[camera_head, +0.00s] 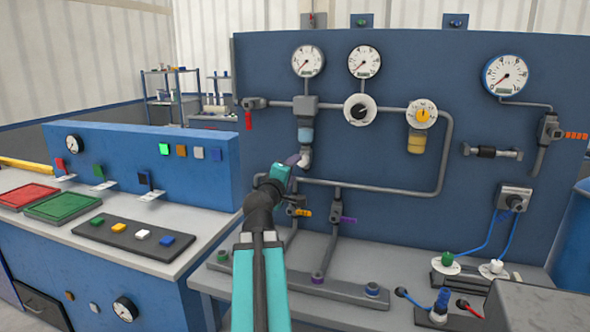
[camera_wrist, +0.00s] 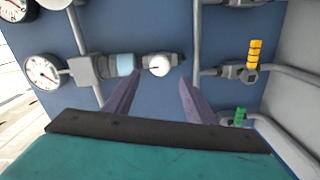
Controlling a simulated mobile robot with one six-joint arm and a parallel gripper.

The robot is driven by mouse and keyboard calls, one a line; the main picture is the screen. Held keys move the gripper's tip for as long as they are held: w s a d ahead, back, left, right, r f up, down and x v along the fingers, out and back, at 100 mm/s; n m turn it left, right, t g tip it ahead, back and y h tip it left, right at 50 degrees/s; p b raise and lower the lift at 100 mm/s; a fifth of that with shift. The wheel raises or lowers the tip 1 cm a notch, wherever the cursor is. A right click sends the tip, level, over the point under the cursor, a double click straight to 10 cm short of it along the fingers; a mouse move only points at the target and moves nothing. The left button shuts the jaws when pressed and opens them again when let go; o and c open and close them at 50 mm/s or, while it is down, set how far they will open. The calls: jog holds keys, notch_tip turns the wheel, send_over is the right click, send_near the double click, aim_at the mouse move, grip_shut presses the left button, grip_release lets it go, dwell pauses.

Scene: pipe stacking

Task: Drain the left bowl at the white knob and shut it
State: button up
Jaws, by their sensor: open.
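The left bowl (camera_head: 305,135) is light blue and hangs under a grey filter body on the blue panel. The white knob (camera_head: 303,161) is at its lower end, just beside my gripper (camera_head: 292,160). In the wrist view the bowl (camera_wrist: 124,65) lies sideways, with the round white knob (camera_wrist: 159,65) to its right. My gripper (camera_wrist: 160,80) is open there, its two purple-grey fingers apart. The knob shows ahead, between the fingertips in the picture. I cannot tell whether a finger touches it. Nothing is held.
Grey pipes cross the panel around the knob. Valves with an orange handle (camera_head: 304,213) and a purple handle (camera_head: 348,220) sit below my gripper. A bench (camera_head: 350,258) runs underneath.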

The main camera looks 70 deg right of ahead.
jog(key=a+b, duration=0.5)
jog(key=b, duration=0.3)
jog(key=shift+s+a, duration=0.1)
jog(key=shift+s, duration=0.05)
dwell(0.5)
